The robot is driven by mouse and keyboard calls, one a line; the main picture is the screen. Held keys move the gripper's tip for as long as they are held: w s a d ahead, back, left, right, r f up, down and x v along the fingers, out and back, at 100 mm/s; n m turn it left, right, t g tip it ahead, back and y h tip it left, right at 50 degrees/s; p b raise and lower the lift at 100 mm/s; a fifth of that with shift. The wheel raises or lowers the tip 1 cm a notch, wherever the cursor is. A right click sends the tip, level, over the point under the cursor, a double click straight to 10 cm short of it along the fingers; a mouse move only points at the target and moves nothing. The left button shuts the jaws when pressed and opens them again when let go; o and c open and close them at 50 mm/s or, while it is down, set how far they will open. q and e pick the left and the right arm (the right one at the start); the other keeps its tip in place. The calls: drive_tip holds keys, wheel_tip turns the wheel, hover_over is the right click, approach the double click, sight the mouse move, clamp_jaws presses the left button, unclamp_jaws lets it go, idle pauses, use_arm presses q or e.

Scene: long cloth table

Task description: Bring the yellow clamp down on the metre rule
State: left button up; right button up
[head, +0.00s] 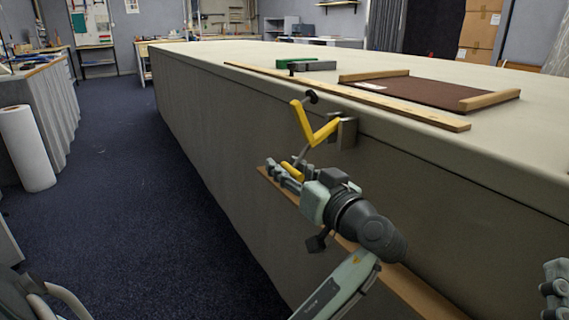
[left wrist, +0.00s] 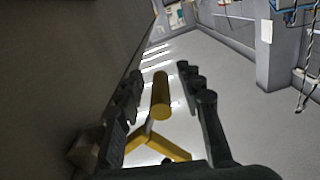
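The yellow clamp (head: 318,134) is mounted on a grey block at the table's side. Its arm rises to a dark pad (head: 311,97) beside the table edge, and the clamp looks raised, with no clear contact with the rule. The pale wooden metre rule (head: 400,108) lies along the table's near edge. My left gripper (head: 283,172) is low beside the table at the clamp's yellow handle. In the left wrist view the handle (left wrist: 161,96) stands between the open fingers (left wrist: 160,76), with gaps on both sides. My right gripper (head: 555,290) is partly cut off at the right edge.
A dark brown board (head: 432,92) with wooden end strips lies behind the rule. A green block (head: 296,63) and a grey block (head: 316,66) sit farther back. A wooden strip (head: 415,294) runs low along the table's side. Blue floor at left is clear.

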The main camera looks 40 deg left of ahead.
idle(0.3)
use_arm(q)
clamp_jaws()
idle(0.3)
